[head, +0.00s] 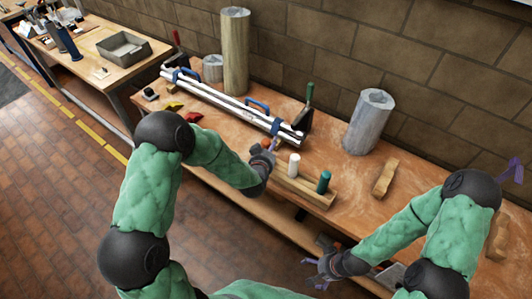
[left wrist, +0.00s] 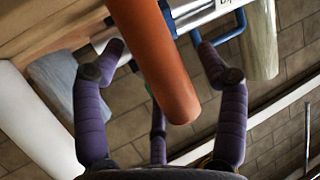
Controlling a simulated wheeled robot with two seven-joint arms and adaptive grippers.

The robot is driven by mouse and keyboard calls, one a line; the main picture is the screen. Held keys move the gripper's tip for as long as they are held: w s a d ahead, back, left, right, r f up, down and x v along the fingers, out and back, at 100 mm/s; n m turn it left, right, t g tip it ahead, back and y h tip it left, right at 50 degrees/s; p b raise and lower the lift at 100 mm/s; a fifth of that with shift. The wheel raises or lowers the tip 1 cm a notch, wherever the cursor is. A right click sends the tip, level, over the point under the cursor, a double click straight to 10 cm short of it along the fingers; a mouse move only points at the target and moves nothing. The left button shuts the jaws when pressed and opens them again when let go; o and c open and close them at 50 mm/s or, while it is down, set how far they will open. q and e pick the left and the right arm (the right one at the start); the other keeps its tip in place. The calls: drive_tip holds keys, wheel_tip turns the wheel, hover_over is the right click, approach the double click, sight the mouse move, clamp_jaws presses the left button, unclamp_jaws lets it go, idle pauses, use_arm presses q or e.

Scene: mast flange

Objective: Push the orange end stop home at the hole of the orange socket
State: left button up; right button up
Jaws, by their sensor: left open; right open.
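An orange cylinder (left wrist: 155,60), which looks like the orange end stop, lies between the spread purple fingers of my left gripper (left wrist: 160,75) in the left wrist view. The fingers are open, with a gap visible on both sides. In the head view my left gripper (head: 268,150) is at the left end of a wooden block (head: 308,190), and only a bit of orange shows there. I cannot make out the orange socket or its hole. My right gripper (head: 318,272) is open and empty, low in front of the table edge.
A white peg (head: 294,165) and a teal peg (head: 323,181) stand in the wooden block. A pale mast (head: 235,110) with blue clamps lies behind it. A grey cylinder (head: 368,122) and a wooden piece (head: 385,178) stand to the right. The tabletop between them is clear.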

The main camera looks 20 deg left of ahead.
use_arm(q)
drive_tip(key=c, duration=1.3)
drive_tip(key=shift+c, duration=0.3)
